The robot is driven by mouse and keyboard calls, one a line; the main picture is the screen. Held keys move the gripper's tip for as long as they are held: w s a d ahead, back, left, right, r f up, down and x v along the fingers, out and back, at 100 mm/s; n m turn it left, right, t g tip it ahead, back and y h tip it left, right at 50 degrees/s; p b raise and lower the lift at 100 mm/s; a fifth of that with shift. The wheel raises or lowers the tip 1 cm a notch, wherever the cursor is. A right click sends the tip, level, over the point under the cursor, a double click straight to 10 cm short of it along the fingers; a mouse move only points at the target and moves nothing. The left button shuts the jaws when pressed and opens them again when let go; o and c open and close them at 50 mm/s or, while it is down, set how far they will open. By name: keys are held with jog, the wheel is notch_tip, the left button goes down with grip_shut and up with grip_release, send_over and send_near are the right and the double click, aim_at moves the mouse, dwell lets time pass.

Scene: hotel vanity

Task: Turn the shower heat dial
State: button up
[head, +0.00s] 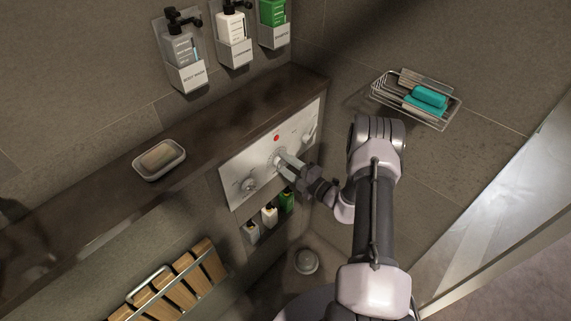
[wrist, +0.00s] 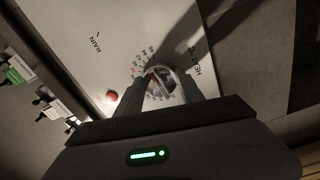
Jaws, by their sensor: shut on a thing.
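The shower heat dial (wrist: 158,80) is a round metal knob ringed by a printed scale, near the HEAT label in the wrist view. A reddish mark shows on its face. It sits on a white control panel (head: 233,171), which is set in the wall below the ledge in the head view. My gripper (wrist: 161,88) has one finger on each side of the dial and is shut on it. In the head view my gripper (head: 287,163) reaches the middle of the panel from the right, and the fingers partly hide the dial.
Another knob (head: 248,184) is at the panel's left end, and one (head: 309,136) at its right end. A red dot (head: 277,138) is above the dial. The dark ledge (head: 215,118) holds a soap dish (head: 147,171). A wire basket (head: 447,112) hangs on the right wall.

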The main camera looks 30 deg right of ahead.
dwell(0.3)
jog(key=o, duration=1.4)
jog(key=shift+s, duration=0.1)
jog(key=p+v, duration=0.3)
jog(key=v, duration=1.4)
jog(key=shift+s, duration=0.15)
